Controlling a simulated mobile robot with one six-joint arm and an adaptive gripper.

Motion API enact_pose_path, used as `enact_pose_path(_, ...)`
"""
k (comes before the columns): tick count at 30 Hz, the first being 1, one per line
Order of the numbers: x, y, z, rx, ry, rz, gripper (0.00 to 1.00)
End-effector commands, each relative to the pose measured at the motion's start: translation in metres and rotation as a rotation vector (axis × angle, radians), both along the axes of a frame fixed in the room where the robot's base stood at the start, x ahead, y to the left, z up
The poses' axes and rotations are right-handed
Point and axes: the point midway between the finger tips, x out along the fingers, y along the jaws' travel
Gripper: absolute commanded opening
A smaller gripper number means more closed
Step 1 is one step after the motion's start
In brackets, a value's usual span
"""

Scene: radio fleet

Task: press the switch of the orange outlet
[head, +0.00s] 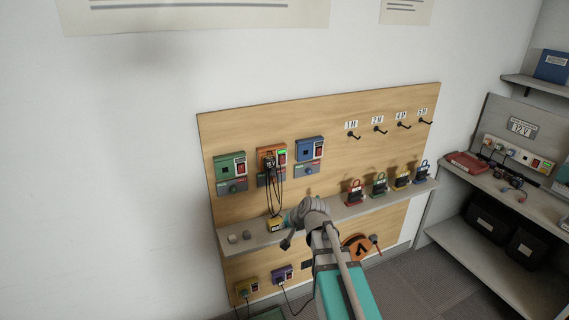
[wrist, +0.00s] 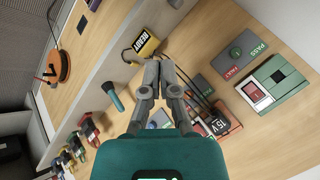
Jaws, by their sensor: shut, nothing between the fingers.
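The orange outlet (head: 264,154) is on the wooden board between a green outlet and a blue outlet. A dark plug with black cables sits in it, and a green patch shows at its right edge. In the wrist view the orange outlet (wrist: 229,127) is right of my gripper, partly hidden behind a plug marked 15V. Its switch is too small or hidden to make out. My gripper (wrist: 165,62) is shut and empty, its fingers together over the shelf area. In the head view its fingers are hard to make out behind my wrist.
The green outlet (head: 226,163) and blue outlet (head: 308,146) flank the orange one. A yellow READY device (wrist: 145,47) and a teal cylinder (wrist: 113,96) are by the shelf (head: 343,213). Several coloured locks stand to the right. Black cables hang below the orange outlet.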

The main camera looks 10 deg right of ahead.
Motion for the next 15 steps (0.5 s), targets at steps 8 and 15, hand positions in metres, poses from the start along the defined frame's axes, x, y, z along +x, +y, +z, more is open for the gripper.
enact_pose_path(8, 0.076, -0.028, 0.053, 0.289, -0.194, -0.278, 0.0)
enact_pose_path(15, 0.12, -0.064, 0.092, 0.513, -0.324, -0.491, 0.0)
